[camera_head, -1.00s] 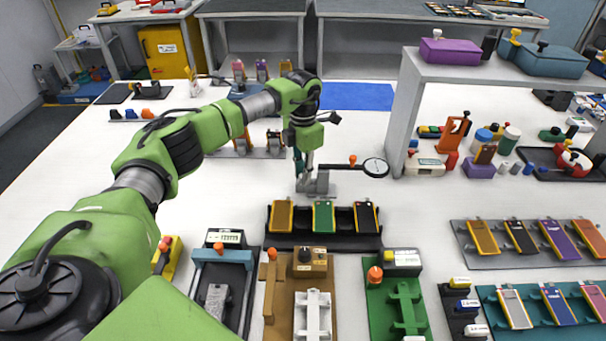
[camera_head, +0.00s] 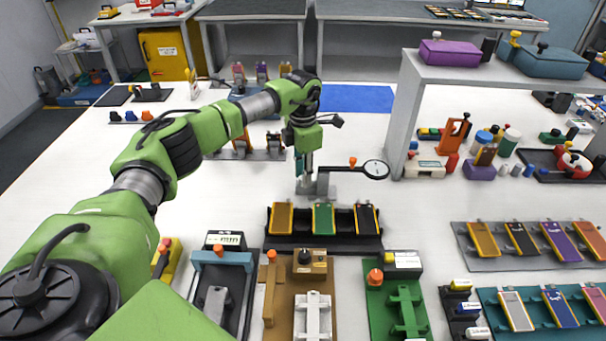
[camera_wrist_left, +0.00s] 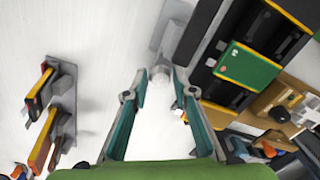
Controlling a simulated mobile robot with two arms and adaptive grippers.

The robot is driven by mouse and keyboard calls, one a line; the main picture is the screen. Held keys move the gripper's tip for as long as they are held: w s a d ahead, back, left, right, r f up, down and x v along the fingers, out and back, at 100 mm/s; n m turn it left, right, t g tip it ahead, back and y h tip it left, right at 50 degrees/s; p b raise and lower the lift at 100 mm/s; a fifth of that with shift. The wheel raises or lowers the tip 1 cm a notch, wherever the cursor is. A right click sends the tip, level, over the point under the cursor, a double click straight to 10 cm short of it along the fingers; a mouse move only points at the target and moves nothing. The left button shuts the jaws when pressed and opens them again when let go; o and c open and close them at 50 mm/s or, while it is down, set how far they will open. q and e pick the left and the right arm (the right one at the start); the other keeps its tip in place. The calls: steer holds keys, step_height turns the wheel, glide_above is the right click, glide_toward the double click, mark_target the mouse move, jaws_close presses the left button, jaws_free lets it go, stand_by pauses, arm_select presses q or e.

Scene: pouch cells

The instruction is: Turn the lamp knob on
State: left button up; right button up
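A tan box with a round dark knob (camera_head: 305,257) stands at the front middle in the head view. The same knob shows at the right of the left wrist view (camera_wrist_left: 280,114). I cannot tell for certain that it is the lamp's knob. A pale post shows blurred beyond the fingertips. My right gripper is not in view.
A black tray (camera_head: 290,243) with orange, green and black cells lies between the gripper and the knob box. A green fixture (camera_head: 405,300) stands right of the box and a display unit (camera_head: 224,240) left of it.

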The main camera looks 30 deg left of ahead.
arm_select(q)
step_height(320, 180, up, 12)
stand_by(0.6)
stand_by(0.5)
